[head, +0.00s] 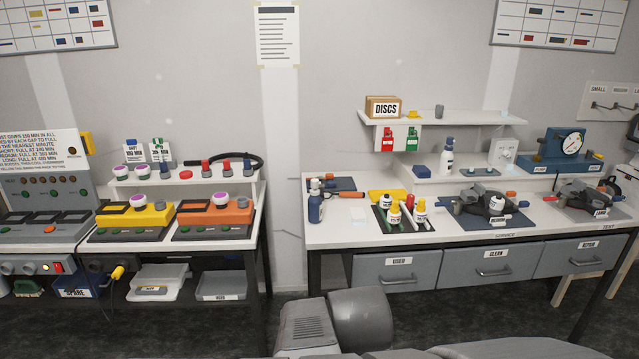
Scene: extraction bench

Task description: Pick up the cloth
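A flat yellow piece (380,194) that looks like the cloth lies on the right bench, behind a dark tray (383,222) of small bottles. The tray's bottles hide part of its front edge. A small pale, flat piece (357,215) lies to the left of the tray; I cannot tell what it is. My gripper is not in view. Only grey parts of my own arm show at the bottom middle, well in front of the bench.
A blue spray bottle (315,205) stands at the bench's left end, near an orange-handled tool (348,194). Machines on dark mats (490,222) fill the right side. Drawers (398,272) sit under the top. The left bench (225,232) is separated by a gap.

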